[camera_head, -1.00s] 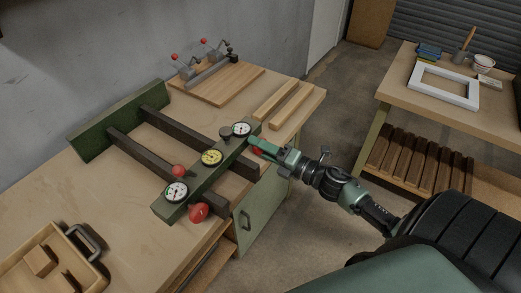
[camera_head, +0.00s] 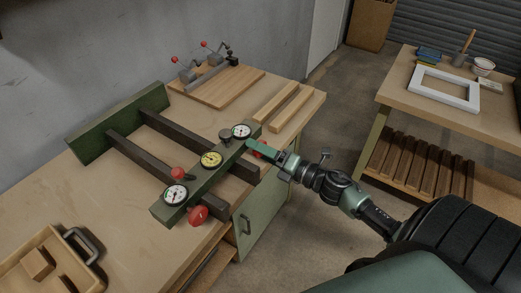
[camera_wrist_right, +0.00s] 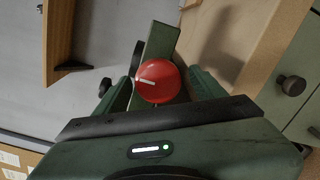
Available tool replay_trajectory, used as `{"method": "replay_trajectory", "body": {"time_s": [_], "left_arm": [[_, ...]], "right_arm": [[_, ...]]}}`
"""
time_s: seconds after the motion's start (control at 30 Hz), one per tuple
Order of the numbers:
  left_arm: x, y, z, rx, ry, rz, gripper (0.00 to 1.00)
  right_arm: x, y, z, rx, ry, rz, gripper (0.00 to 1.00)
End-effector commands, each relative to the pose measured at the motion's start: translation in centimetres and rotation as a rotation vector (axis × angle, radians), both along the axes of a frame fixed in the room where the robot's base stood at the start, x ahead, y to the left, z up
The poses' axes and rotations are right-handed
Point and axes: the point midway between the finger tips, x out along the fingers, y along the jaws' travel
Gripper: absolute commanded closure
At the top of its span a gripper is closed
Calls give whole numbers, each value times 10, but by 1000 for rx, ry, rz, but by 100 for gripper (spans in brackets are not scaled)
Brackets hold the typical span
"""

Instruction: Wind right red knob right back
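The veneer press is a green front beam (camera_head: 190,192) and a green back beam (camera_head: 120,122) joined by two dark bars. The right red knob (camera_head: 261,152) sits at the right end of the front beam, mostly hidden by my right gripper (camera_head: 258,148) in the head view. In the right wrist view the red knob (camera_wrist_right: 158,82) shows a white mark and lies between the two fingers of my right gripper (camera_wrist_right: 160,90). The fingers are open, with gaps at both sides of the knob. The left red knob (camera_head: 198,215) is free. My left gripper is not in view.
A red ball handle (camera_head: 178,173) stands near the left dial. Two wooden strips (camera_head: 284,106) and a clamp board (camera_head: 218,88) lie behind. A wooden tray (camera_head: 18,272) stands at front left.

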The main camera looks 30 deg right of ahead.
Motion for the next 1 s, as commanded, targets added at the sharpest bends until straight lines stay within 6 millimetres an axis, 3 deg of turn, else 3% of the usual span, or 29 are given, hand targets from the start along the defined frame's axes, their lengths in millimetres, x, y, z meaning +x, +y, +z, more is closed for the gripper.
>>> {"method": "replay_trajectory", "body": {"time_s": [0.27,0.7,1.0], "left_arm": [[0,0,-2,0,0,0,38],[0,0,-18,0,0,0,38],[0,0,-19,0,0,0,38]], "right_arm": [[-4,-2,0,2,-1,0,30],[-65,-25,0,2,0,-1,30],[-73,-28,3,1,-1,0,30]]}}
